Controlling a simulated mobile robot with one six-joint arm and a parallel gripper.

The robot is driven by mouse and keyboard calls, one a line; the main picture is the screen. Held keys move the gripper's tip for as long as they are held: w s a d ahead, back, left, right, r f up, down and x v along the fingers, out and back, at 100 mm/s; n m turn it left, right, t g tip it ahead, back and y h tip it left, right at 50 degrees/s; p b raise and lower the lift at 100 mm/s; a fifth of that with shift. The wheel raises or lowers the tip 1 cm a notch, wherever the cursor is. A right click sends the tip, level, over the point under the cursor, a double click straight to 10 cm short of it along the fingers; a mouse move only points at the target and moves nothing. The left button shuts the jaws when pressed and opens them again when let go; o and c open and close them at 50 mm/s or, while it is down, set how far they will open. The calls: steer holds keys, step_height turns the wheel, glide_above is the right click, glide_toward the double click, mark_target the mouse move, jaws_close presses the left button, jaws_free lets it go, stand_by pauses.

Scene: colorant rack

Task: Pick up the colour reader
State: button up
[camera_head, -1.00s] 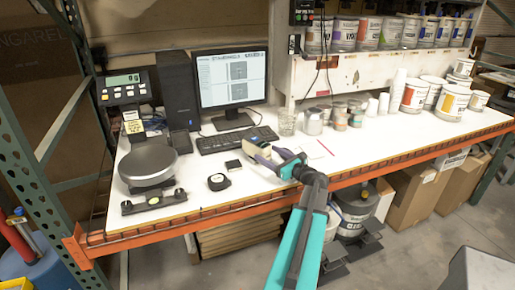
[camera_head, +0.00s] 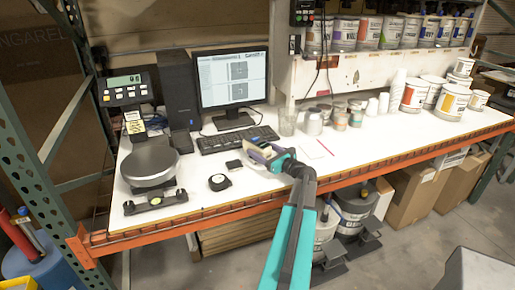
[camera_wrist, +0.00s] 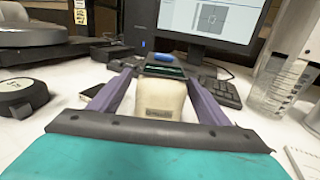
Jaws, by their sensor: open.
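The colour reader is a cream-coloured device with a dark screen and a blue button. In the wrist view the colour reader (camera_wrist: 160,98) stands between the two purple fingers of my gripper (camera_wrist: 158,78), its screen end pointing away from me. The fingers are open, one on each side of it; I cannot tell whether either touches it. In the head view my gripper (camera_head: 266,153) is low over the front middle of the white bench, with the colour reader partly hidden by the fingers.
A black tape measure (camera_head: 219,182) and a small black box (camera_head: 234,165) lie left of my gripper. The keyboard (camera_head: 237,139) and monitor (camera_head: 232,82) are behind. A clear beaker (camera_head: 288,122) and several small cans stand behind right. A scale (camera_head: 150,165) is at left.

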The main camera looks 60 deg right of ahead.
mark_target(257, 140)
steer(key=shift+p+x, duration=0.4)
steer(key=shift+x, duration=1.05)
steer(key=shift+r, duration=0.1)
jaws_close()
steer(key=shift+r, duration=0.1)
steer(key=shift+r+b, duration=0.75)
steer(key=shift+r, duration=0.65)
steer(key=shift+s+a+r, duration=0.15)
steer(key=shift+s+r, duration=0.05)
steer(key=shift+s, duration=0.1)
steer(key=s+a+r+b, duration=0.1)
steer(key=s+a+b, duration=0.3)
steer(key=s+a, duration=0.5)
steer(key=s, duration=0.3)
steer(key=shift+s+r, duration=0.25)
steer(key=shift+r, duration=0.05)
